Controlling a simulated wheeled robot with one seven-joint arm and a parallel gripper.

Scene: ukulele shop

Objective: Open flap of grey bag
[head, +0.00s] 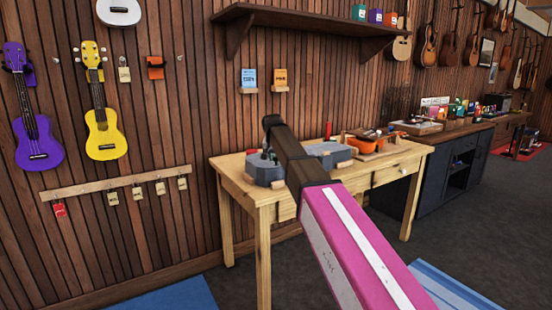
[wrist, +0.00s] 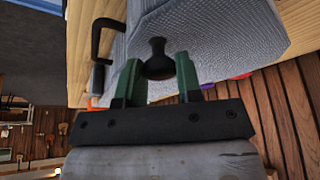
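A grey bag (head: 264,170) lies on the left part of the wooden table in the head view, partly hidden behind my arm. In the wrist view the grey woven surface of the bag (wrist: 225,35) fills the upper middle. A black knob (wrist: 157,60) sticks out from it. A black handle (wrist: 100,35) shows to its left. My gripper (wrist: 158,70) has its two green fingers apart, one on each side of the knob. I cannot tell whether they touch it.
The wooden table (head: 235,172) stands against a slatted wall. A shelf (head: 310,25) hangs above. Open floor (head: 300,285) lies in front.

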